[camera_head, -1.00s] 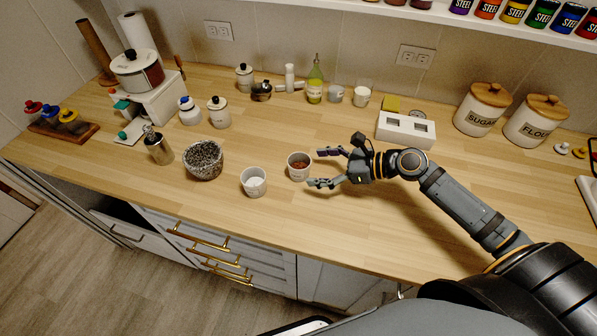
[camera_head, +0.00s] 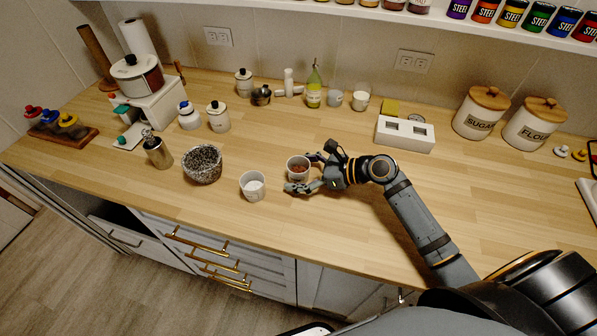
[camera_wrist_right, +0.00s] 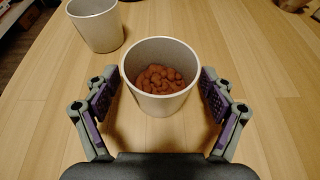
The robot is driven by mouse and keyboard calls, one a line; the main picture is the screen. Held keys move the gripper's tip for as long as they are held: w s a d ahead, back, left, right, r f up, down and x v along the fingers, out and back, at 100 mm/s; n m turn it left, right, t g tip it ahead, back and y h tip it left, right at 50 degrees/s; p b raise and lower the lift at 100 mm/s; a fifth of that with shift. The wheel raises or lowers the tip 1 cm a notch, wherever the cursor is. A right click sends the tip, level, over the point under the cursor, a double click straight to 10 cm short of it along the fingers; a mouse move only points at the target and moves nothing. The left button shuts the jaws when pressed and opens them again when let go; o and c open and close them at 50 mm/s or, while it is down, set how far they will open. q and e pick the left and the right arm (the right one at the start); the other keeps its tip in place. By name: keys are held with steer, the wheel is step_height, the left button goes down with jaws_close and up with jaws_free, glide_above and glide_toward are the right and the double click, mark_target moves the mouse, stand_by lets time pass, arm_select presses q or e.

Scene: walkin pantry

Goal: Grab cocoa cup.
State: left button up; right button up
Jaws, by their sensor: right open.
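The cocoa cup (camera_head: 298,170) is a small white cup with brown contents, standing upright on the wooden counter. In the right wrist view the cup (camera_wrist_right: 159,102) sits between the two fingers. My right gripper (camera_head: 300,175) is open around the cup, one finger on each side. In the wrist view its fingers (camera_wrist_right: 159,98) show small gaps to the cup's wall on both sides. My left gripper is not in view.
A second white cup (camera_head: 253,187) with pale contents stands just left of the cocoa cup; it also shows in the wrist view (camera_wrist_right: 97,27). A speckled bowl (camera_head: 203,164) is further left. A white block with openings (camera_head: 405,134) stands behind right. The counter (camera_head: 480,200) at right is clear.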

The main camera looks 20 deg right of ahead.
mark_target(289, 163)
steer(key=c, duration=1.3)
steer(key=shift+r, duration=0.1)
steer(key=shift+r+p, duration=0.4)
steer(key=shift+p, duration=0.35)
step_height(289, 163, up, 3)
steer(key=p, duration=0.4)
steer(key=shift+p, duration=0.3)
steer(key=s+a+r+p, duration=0.6)
steer(key=a+r+p, duration=0.3)
steer(key=p, duration=0.8)
steer(key=shift+a+p, duration=0.35)
steer(key=shift+a, duration=1.4)
